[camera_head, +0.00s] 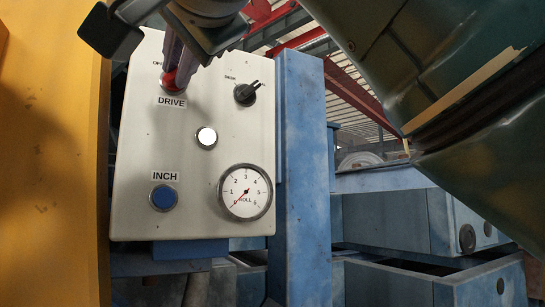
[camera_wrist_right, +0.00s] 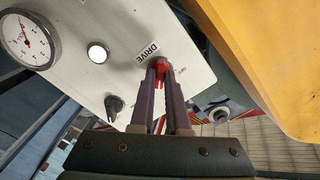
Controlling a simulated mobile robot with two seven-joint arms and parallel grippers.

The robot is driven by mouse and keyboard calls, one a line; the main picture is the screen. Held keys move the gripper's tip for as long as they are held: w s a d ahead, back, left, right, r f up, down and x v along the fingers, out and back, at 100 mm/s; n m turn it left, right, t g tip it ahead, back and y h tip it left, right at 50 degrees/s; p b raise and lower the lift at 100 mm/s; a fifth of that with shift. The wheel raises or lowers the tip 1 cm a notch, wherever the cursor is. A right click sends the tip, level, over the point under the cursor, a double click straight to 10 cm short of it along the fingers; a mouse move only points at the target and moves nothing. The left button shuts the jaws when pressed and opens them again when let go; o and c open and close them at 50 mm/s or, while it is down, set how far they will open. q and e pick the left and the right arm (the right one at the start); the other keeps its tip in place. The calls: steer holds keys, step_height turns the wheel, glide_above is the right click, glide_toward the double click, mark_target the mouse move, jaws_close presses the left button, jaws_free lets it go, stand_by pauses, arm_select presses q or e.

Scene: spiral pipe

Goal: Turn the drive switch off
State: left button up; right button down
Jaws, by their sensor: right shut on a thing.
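The red drive switch (camera_head: 169,82) sits at the upper left of a white control panel (camera_head: 140,130), above the label DRIVE. In the right wrist view the switch (camera_wrist_right: 160,67) shows red between the tips of my right gripper (camera_wrist_right: 161,72). My right gripper (camera_head: 176,70) comes down from the top in the head view and is shut on the switch. Its fingers hide much of the switch and part of the lettering by it, so I cannot read the switch's position. My left gripper is not in view.
A black knob (camera_head: 246,93), a white round button (camera_head: 206,137), a blue INCH button (camera_head: 163,197) and a dial (camera_head: 245,192) share the panel. A yellow wall (camera_head: 50,170) stands close on the left. A blue post (camera_head: 302,180) stands right of the panel.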

steer(key=shift+n, duration=0.3)
steer(key=shift+f+n+b, duration=0.1)
steer(key=shift+n+b, duration=1.15)
steer(key=shift+n, duration=7.35)
steer(key=c, duration=0.9)
jaws_free()
